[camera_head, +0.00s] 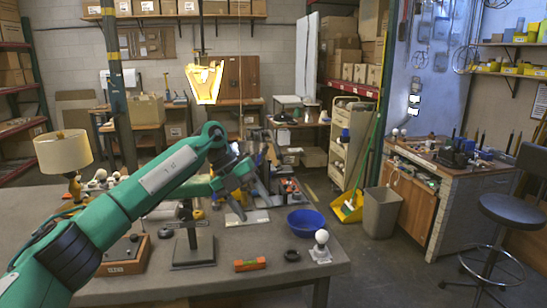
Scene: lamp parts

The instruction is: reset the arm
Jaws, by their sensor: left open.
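My left arm comes in from the lower left, reaches over the table and bends near the picture's middle. My right gripper is not in view. A lamp with a cream shade (63,151) stands at the table's left. A white bulb on a square base (321,246) stands near the right front corner. A black stand (193,245) stands in the middle.
A lit lamp (205,82) hangs behind.

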